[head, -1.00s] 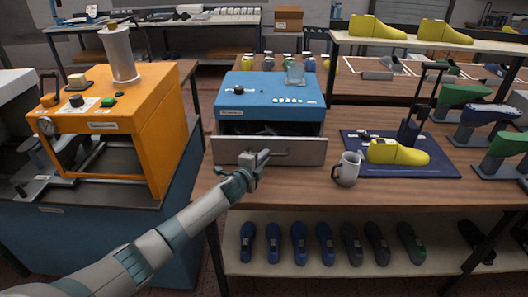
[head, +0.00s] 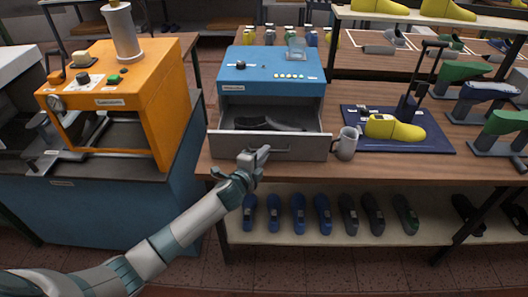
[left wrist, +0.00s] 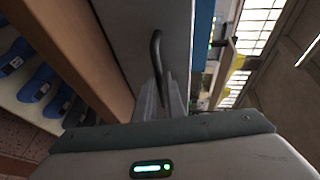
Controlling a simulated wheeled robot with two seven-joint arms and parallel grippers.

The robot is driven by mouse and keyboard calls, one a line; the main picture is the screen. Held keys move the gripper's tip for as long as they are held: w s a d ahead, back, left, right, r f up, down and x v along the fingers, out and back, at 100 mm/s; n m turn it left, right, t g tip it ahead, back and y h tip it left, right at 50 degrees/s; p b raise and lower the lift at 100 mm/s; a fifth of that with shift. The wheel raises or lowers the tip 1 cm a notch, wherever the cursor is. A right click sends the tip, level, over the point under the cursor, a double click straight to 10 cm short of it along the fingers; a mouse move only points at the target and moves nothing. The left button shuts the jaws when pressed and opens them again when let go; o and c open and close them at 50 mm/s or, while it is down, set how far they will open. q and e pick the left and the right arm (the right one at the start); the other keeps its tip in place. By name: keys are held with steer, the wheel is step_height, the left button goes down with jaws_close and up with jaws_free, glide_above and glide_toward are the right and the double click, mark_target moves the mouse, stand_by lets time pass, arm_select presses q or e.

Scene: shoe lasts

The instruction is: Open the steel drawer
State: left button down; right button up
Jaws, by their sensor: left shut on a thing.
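The steel drawer (head: 226,146) sticks out of the front of a blue cabinet (head: 270,72) on the wooden bench. It stands open, and dark objects (head: 262,123) lie inside it. My left gripper (head: 262,156) is at the drawer's front, shut on the bar handle (head: 285,150). In the left wrist view the dark curved handle (left wrist: 157,58) runs down to between the fingers (left wrist: 166,102), beside the grey drawer front (left wrist: 122,42). My right gripper is not in view.
A grey mug (head: 345,144) stands close to the drawer's right corner. A yellow shoe last (head: 394,129) sits on a dark blue mat (head: 432,142). An orange machine (head: 150,90) stands to the left. Several shoe lasts (head: 298,215) line the shelf below the bench.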

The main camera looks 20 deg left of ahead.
arm_select(q)
steer(key=c, duration=1.8)
jaws_free()
steer(key=shift+c, duration=0.2)
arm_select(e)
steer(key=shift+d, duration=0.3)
arm_select(q)
steer(key=shift+s, duration=0.1)
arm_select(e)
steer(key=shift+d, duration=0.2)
